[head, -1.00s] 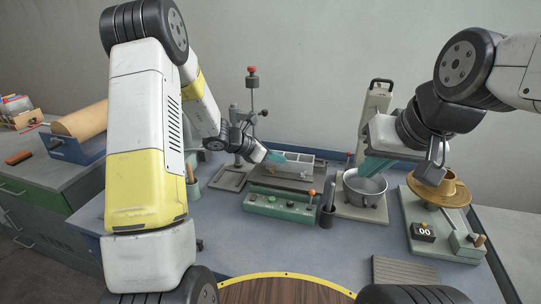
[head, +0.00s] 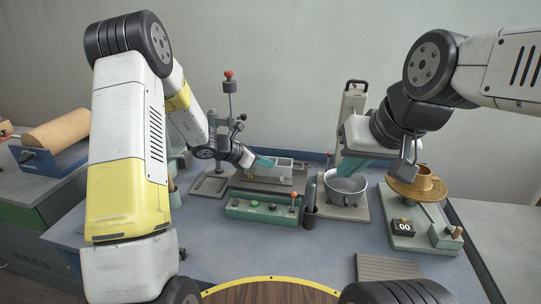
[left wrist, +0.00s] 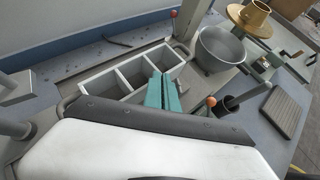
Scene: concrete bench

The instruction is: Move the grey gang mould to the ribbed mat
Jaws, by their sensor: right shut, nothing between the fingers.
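The grey gang mould (head: 284,173), an open box with three compartments, sits on a grey tray at the back of the bench. It also shows in the left wrist view (left wrist: 96,86). My left gripper (head: 263,162) has its teal fingers (left wrist: 163,93) at the mould's near side wall. The fingers are close together; whether they grip the wall is unclear. My right gripper (head: 352,167) is shut and empty, above the grey bowl. The ribbed mat (head: 390,267) lies bare at the front right of the bench, and shows at the right of the left wrist view (left wrist: 284,112).
A green control box (head: 262,207) with an orange-knobbed lever stands in front of the mould. A dark cup (head: 310,215) and the grey bowl (head: 346,187) are right of it. A scale with a brass pan (head: 416,186) stands behind the mat.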

